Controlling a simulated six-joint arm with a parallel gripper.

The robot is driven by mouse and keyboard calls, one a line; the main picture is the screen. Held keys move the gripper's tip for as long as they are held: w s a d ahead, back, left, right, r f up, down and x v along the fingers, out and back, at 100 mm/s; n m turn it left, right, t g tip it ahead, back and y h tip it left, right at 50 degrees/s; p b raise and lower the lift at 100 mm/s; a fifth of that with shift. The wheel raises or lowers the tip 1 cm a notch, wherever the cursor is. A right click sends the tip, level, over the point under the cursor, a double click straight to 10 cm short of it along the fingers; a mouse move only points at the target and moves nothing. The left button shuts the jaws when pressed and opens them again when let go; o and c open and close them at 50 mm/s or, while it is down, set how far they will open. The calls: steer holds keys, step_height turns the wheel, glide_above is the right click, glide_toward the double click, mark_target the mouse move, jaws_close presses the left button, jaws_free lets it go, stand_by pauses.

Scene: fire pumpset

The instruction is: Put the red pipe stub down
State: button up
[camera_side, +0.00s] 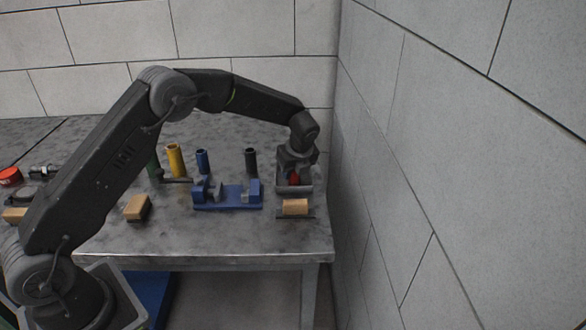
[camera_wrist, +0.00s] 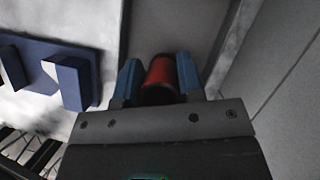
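The red pipe stub (camera_wrist: 161,72) sits between the two blue fingers of my gripper (camera_wrist: 160,80) in the wrist view. The fingers press close on both sides of it, and my gripper looks shut on it. In the side view my gripper (camera_side: 295,172) points down at the right end of the table, and a small part of the red stub shows below it. The stub is over or in a grey tray (camera_side: 294,189). I cannot tell whether the stub touches the tray floor.
A blue vise (camera_side: 228,196) stands left of the tray. A wood-coloured block (camera_side: 295,207) lies just in front of the tray. The wall (camera_side: 400,150) is close on the right.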

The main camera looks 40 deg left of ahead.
steer(key=o, duration=0.4)
steer(key=v, duration=1.2)
steer(key=shift+r, duration=0.25)
steer(key=s+r+n+t+h, duration=0.2)
steer(key=s+r+n, duration=0.85)
steer(key=s, duration=0.45)
steer(key=s+n, duration=0.4)
steer(key=s, duration=0.2)
steer(key=s+d+f+n+t+h, duration=0.1)
steer(key=s+n, duration=0.3)
steer(key=s, duration=0.3)
steer(key=s+d+n+h, duration=0.1)
steer(key=s+n, duration=0.3)
steer(key=s, duration=0.2)
steer(key=shift+s+f+t, duration=0.35)
steer(key=shift+t, duration=0.05)
